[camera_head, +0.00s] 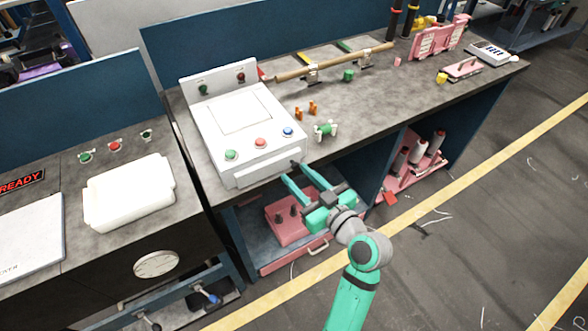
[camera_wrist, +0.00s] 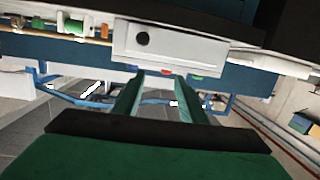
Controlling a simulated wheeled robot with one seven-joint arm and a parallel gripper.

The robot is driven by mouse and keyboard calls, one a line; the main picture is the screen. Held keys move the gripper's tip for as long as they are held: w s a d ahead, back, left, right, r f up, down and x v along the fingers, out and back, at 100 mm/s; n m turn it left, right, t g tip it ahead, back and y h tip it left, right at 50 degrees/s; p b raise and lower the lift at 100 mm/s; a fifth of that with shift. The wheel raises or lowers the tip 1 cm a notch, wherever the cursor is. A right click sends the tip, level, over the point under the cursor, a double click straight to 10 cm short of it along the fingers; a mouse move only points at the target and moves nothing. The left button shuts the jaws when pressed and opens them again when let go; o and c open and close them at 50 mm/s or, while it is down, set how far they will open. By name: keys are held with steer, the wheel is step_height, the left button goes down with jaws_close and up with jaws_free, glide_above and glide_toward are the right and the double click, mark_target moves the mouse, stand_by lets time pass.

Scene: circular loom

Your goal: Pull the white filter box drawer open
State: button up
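The white filter box (camera_head: 244,128) stands on the grey bench, with red, green and blue buttons on its sloped top. Its drawer front (camera_head: 262,174) is low on the side facing me and looks closed. In the wrist view the drawer front (camera_wrist: 185,45) shows as a pale panel with a dark round knob (camera_wrist: 142,39) on its left part. My gripper (camera_head: 292,171) is in front of the drawer's right end, its two teal fingers spread with nothing between them. In the wrist view my gripper (camera_wrist: 160,76) points at the panel, just below the knob; contact cannot be told.
A pink box (camera_head: 287,222) sits on the shelf below the bench, behind my gripper. A green spool (camera_head: 325,130) and two orange pieces (camera_head: 307,108) lie on the bench right of the filter box. The floor (camera_head: 440,230) at the right is mostly open.

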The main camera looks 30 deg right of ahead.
steer(key=m+t+h, duration=0.1)
steer(key=t, duration=0.1)
glide_toward(296, 167)
steer(key=w, duration=0.8)
steer(key=shift+w+a+r, duration=0.1)
steer(key=shift+w+a, duration=0.05)
steer(key=shift+w, duration=0.15)
steer(key=shift+c, duration=0.7)
jaws_close()
steer(key=shift+a, duration=0.1)
